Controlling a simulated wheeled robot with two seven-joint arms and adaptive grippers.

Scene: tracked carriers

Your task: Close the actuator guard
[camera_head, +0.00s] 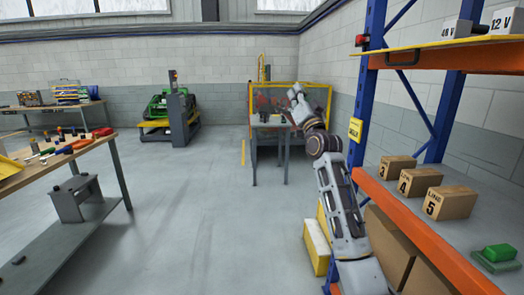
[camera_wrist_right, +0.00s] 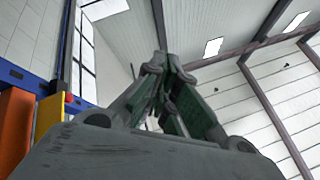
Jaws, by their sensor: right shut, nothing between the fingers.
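I cannot tell for sure which part is the actuator guard. A green tracked machine (camera_head: 157,106) stands on a low yellow-edged base at the back, beside a grey post (camera_head: 178,118); no guard can be made out on it at this size. My right gripper (camera_head: 295,91) is raised in the middle of the head view, in front of a yellow-framed enclosure (camera_head: 318,86) and well apart from the green machine. In the right wrist view its fingers (camera_wrist_right: 162,66) point up towards the ceiling, shut and empty. My left gripper is not in view.
A grey table (camera_head: 270,125) stands before the enclosure. On the right, a blue and orange rack (camera_head: 425,235) holds numbered boxes (camera_head: 420,181) and stands close to my right arm. A workbench (camera_head: 60,155) with tools is on the left. The middle floor (camera_head: 195,215) is clear.

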